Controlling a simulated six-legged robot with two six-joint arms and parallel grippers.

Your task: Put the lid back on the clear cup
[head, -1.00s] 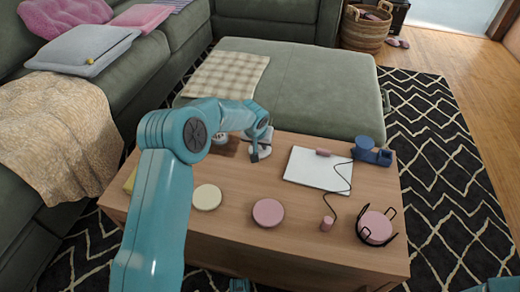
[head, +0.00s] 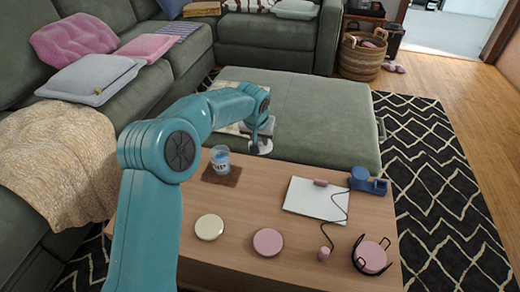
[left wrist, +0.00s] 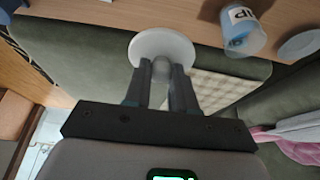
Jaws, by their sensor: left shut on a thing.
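The clear cup (head: 220,158) stands upright and uncovered on a brown coaster (head: 232,180) near the table's far left edge. It has dark lettering and blue contents, and it also shows in the left wrist view (left wrist: 243,28). The white round lid (head: 262,148) is held by my left gripper (head: 262,134), to the right of the cup and apart from it. In the left wrist view the gripper (left wrist: 164,75) is shut on the small knob of the lid (left wrist: 150,47). My right gripper is out of view.
The wooden table (head: 270,205) carries a cream disc (head: 209,228), a pink disc (head: 268,242), a white pad (head: 316,200), a blue tape dispenser (head: 366,181) and a black wire holder (head: 358,262). A green ottoman (head: 320,125) stands behind it. My left arm crosses the left side.

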